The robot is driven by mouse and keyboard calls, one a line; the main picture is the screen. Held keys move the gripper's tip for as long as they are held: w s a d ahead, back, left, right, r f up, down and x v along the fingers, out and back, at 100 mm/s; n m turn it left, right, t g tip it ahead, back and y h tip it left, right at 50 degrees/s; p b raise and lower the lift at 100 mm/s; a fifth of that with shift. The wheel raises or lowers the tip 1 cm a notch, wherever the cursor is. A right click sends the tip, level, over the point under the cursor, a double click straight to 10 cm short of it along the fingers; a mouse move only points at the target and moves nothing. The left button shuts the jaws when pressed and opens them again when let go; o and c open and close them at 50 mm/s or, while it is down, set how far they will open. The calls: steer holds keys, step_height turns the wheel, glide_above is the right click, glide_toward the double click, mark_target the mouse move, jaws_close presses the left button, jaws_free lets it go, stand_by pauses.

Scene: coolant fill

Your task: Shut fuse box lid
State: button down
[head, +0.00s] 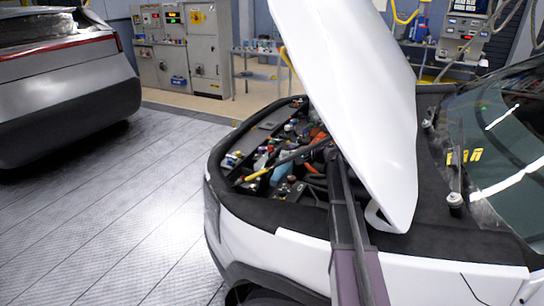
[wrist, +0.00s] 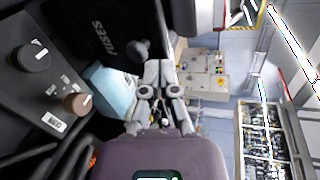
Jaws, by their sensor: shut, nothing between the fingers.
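The fuse box lid (wrist: 105,25) is a black panel marked FUSES at the top left of the wrist view. A round grey knob (wrist: 138,50) stands on it. My gripper (wrist: 160,66) is shut and empty. Its fingertips lie just right of the knob in the picture, near the lid's edge; I cannot tell whether they touch it. The lid's hinge and the box under it are hidden, and I cannot tell the lid's angle. In the head view, the lid cannot be made out among the engine bay parts, and my arm hides part of the bay.
The raised white hood (head: 365,95) leans over the engine bay, close to my arm. A light blue tank (wrist: 113,86) lies beside the lid, with a black cap (wrist: 30,58) and a brown cap (wrist: 77,103) nearby.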

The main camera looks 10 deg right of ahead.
steer(key=s+d+r+m, duration=0.1)
steer(key=s+d+m, duration=0.3)
steer(key=m, duration=1.2)
steer(key=shift+s+d+r+t+y, duration=0.15)
steer(key=shift+s+d+t+y, duration=0.2)
steer(key=shift+d, duration=0.3)
steer(key=shift+w+a, duration=0.1)
steer(key=shift+w, duration=0.05)
